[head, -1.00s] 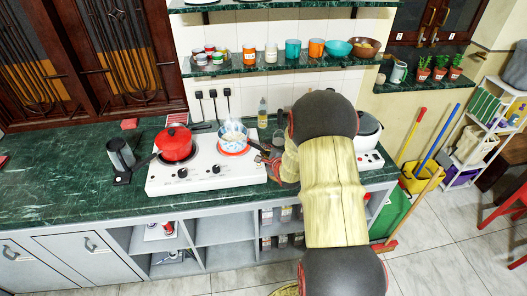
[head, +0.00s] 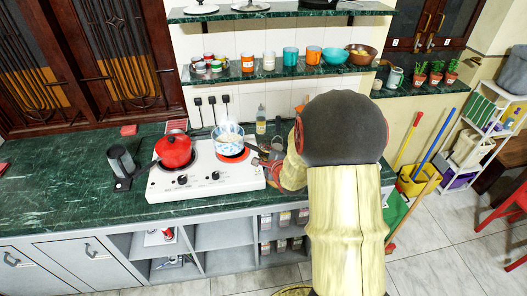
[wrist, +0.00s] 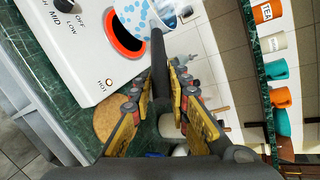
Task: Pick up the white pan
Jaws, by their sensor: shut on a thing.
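The white pan (head: 229,139) has a blue pattern and a long dark handle. It is over the right burner (head: 235,156) of the white stove, whose red ring shows below it. In the wrist view, part of the pan (wrist: 147,14) is at the top edge, beside the burner's orange-red ring (wrist: 128,36). It looks slightly raised; the exact gap is hard to tell. My gripper (wrist: 160,82) is shut on the dark handle, which runs between its yellow fingers. In the head view, my gripper (head: 263,164) is right of the stove, partly hidden by my arm.
A dark jug-like item (head: 121,160) stands left of the stove (head: 205,181). Shelves with cups and bowls (head: 335,57) are behind. A bottle (head: 261,119) stands behind the pan. The left counter (head: 55,170) is mostly clear.

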